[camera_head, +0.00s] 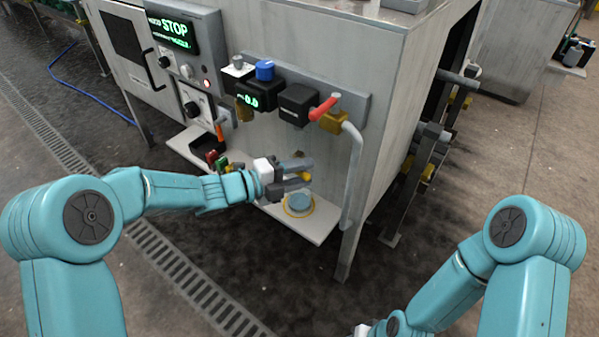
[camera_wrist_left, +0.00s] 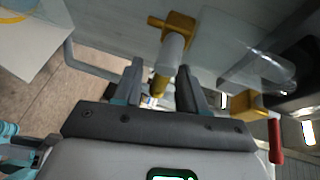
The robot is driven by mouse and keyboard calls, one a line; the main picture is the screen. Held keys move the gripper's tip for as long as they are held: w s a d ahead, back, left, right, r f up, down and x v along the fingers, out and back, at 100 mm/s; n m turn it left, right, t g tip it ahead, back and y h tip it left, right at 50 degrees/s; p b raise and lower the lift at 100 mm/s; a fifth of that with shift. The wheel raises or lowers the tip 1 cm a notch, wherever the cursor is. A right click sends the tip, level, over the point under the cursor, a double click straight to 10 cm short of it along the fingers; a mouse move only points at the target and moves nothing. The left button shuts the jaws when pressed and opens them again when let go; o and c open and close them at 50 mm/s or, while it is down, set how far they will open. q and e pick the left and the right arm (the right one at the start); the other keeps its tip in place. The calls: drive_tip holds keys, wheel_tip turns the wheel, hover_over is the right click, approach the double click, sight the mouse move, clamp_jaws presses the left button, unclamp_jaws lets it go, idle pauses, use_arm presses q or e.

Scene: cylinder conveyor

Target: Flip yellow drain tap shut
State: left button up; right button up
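The yellow drain tap shows in the left wrist view as a yellow fitting (camera_wrist_left: 179,26) with a grey cylindrical part below it and a yellow end (camera_wrist_left: 158,86). That yellow end lies between the two dark fingers of my left gripper (camera_wrist_left: 160,85) in the picture; I cannot tell whether they touch it. In the head view my left gripper (camera_head: 302,173) is at the front of the machine, above the shelf, fingers apart. A bit of yellow (camera_head: 304,177) shows between them, and the rest of the tap is mostly hidden. My right gripper's fingers are out of the picture.
A red-handled valve (camera_head: 323,108) sits above my left gripper, with a grey pipe (camera_head: 353,180) running down beside it. Small coloured parts (camera_head: 216,160) lie left of the gripper.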

use_arm(q)
drive_tip(key=p+v, duration=0.4)
drive_tip(key=v, duration=1.2)
drive_tip(key=shift+s+a+r, duration=0.1)
